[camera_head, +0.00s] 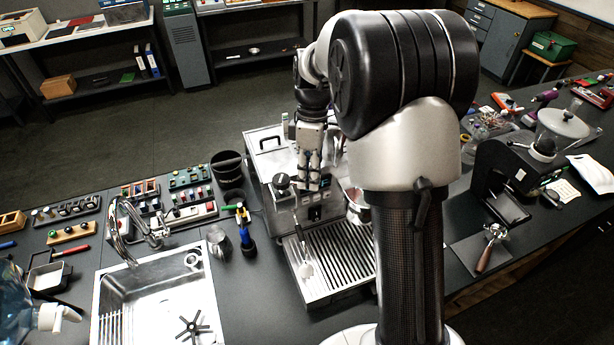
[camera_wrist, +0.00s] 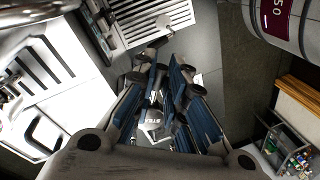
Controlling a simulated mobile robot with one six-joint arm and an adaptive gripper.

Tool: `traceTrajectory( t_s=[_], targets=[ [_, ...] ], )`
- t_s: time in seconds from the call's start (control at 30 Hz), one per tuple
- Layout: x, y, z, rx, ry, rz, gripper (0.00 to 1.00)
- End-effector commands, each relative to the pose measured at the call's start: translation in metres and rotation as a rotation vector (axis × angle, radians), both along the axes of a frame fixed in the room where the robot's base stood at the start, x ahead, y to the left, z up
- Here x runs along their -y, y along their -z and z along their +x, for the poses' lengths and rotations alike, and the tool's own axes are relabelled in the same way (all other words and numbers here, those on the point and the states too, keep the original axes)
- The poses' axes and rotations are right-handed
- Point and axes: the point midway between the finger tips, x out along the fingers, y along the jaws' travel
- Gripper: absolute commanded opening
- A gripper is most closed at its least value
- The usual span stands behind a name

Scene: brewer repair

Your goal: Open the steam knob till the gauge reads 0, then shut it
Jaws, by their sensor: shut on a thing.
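The steel espresso machine (camera_head: 268,160) stands on the dark counter. My gripper (camera_head: 316,183) reaches down at its front panel. In the wrist view my gripper's blue fingers (camera_wrist: 163,92) are closed in around a small pale part, the steam knob (camera_wrist: 153,117), with lettering starting "STE" on it. The fingers hide most of the knob. A black round knob (camera_head: 282,182) sits on the front panel just left of my gripper. The steam wand (camera_head: 304,255) hangs over the drip tray (camera_head: 335,262). I cannot make out the gauge or its reading in either view.
A steel sink (camera_head: 160,290) lies to the left, with a metal pitcher (camera_head: 218,243) and a blue-handled tool (camera_head: 246,243) between it and the machine. A grinder (camera_head: 515,170) and a portafilter (camera_head: 490,245) are on the right. My arm blocks the middle.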

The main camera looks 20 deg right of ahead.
Motion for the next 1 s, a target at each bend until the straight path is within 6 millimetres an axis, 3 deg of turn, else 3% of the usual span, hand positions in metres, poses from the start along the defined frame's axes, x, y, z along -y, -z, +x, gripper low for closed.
traceTrajectory(
  t_s=[0.5, 1.0],
  targets=[
    [0.007, -0.001, 0.025, 0.001, -0.378, 0.0, 0.0],
    [0.007, 0.0, 0.031, 0.002, -0.472, 0.0, 0.0]
  ],
)
